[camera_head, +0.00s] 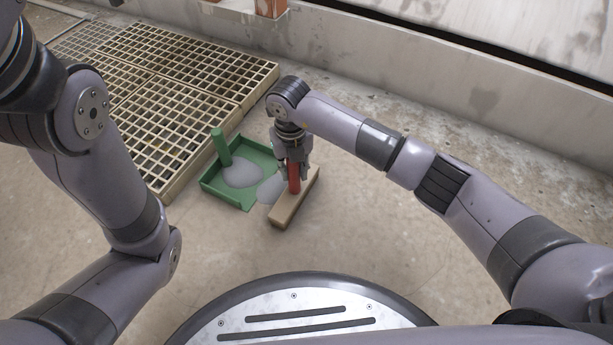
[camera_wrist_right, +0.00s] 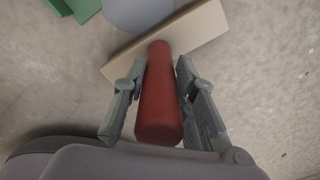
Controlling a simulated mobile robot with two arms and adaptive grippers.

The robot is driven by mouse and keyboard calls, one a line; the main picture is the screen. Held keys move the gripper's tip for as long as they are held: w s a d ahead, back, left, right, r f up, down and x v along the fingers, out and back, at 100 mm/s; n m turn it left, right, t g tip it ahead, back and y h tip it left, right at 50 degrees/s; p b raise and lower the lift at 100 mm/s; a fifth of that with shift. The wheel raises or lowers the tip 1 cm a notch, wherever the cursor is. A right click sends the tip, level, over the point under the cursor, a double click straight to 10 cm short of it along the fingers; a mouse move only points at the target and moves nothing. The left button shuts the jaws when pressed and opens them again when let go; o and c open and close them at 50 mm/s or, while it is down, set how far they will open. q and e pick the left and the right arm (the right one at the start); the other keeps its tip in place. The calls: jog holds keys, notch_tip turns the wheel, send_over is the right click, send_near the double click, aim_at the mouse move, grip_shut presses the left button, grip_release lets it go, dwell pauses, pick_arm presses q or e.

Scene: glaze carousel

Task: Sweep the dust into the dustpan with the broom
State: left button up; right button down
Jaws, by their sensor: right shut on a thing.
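The green dustpan (camera_head: 234,199) lies on the floor left of my right gripper, with its upright green handle at the left side. A patch of grey dust (camera_head: 243,174) lies inside it. More grey dust (camera_head: 268,190) lies at its right edge, between pan and broom. The broom has a tan block head (camera_head: 283,216) on the floor and a red handle (camera_head: 294,180). My right gripper (camera_head: 292,168) is shut on the red handle. In the right wrist view the handle (camera_wrist_right: 160,95) sits between both fingers, with the tan head (camera_wrist_right: 190,42) beyond. My left gripper is out of view.
Slatted beige floor grates (camera_head: 170,85) lie behind and left of the dustpan, close to it. A low concrete wall (camera_head: 430,75) runs along the back right. The floor (camera_head: 370,235) right of the broom is clear.

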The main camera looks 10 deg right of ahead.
jog(key=w+a+b, duration=0.3)
jog(key=a, duration=0.1)
notch_tip(320, 180, up, 7)
jog(key=p, duration=0.8)
jog(key=shift+s+d+f, duration=0.15)
jog(key=shift+s+d, duration=0.25)
